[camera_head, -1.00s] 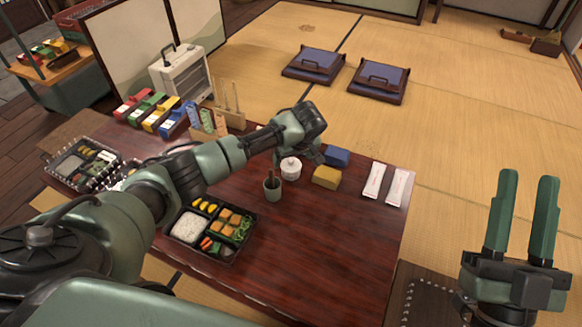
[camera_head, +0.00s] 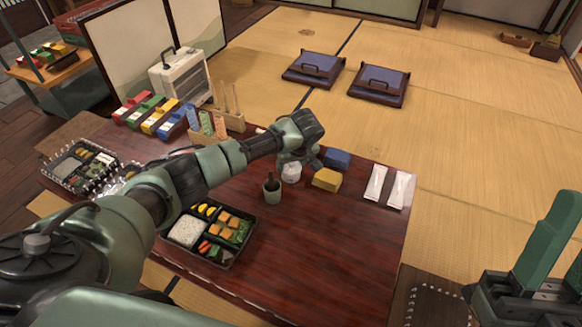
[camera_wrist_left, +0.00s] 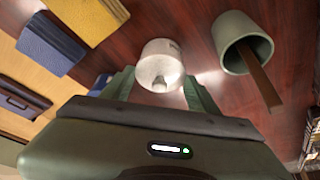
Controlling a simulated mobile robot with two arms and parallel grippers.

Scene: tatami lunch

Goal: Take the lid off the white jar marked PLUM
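The white jar (camera_head: 291,174) stands on the dark red table, with its marking unreadable. My left gripper (camera_head: 292,160) is over the jar, pointing down. In the left wrist view its two green fingers (camera_wrist_left: 160,92) are apart on either side of the lid; I cannot tell whether they touch it. My right gripper (camera_head: 545,250) is at the right edge, partly cut off, away from the jar and holding nothing I can see.
A grey-green cup (camera_head: 271,192) with a brown stick stands close to the jar's left. A yellow block (camera_head: 326,180) and a blue block (camera_head: 337,159) lie to its right. Two white packets (camera_head: 387,186) lie further right. A bento box (camera_head: 212,234) is nearer me. The front right tabletop is clear.

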